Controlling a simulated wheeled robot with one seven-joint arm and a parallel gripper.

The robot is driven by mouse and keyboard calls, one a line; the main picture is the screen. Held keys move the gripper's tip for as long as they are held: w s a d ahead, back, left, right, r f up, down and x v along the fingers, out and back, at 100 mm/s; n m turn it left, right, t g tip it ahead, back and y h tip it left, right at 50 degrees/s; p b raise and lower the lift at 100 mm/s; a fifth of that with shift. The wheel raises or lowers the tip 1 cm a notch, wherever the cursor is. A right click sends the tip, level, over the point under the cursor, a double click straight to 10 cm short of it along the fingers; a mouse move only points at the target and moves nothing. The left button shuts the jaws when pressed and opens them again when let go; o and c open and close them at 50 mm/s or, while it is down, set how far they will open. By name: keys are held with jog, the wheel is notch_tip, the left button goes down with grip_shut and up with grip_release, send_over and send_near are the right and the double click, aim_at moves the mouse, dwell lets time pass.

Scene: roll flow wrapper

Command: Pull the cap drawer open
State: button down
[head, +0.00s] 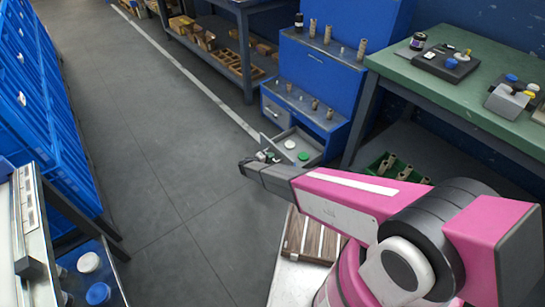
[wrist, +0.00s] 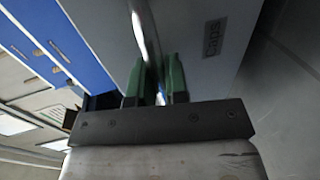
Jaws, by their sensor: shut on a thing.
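The cap drawer (head: 313,147) is pulled partly out of the blue cabinet, low down in the head view. A white cap (head: 291,144) and a green cap (head: 303,156) lie inside it. Its grey front (wrist: 215,65) fills much of the wrist view, with a label (wrist: 213,38) that reads CAPS. My gripper (head: 263,157) is at the drawer's front edge. In the wrist view its green fingers (wrist: 158,75) are shut on the drawer's bar handle (wrist: 148,35), one on each side. In the head view the handle is hidden by my gripper.
The blue cabinet (head: 318,70) carries several small cylinders on its steps. A green-topped bench (head: 465,95) stands to its right, with a green crate (head: 378,168) below. Blue crates (head: 35,110) line the left. The grey floor (head: 150,140) before the drawer is clear.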

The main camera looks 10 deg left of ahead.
jog(key=c, duration=1.1)
grip_release()
jog(key=shift+c, duration=0.2)
jog(key=v, duration=1)
jog(key=shift+s+a, duration=0.25)
jog(key=shift+s, duration=0.1)
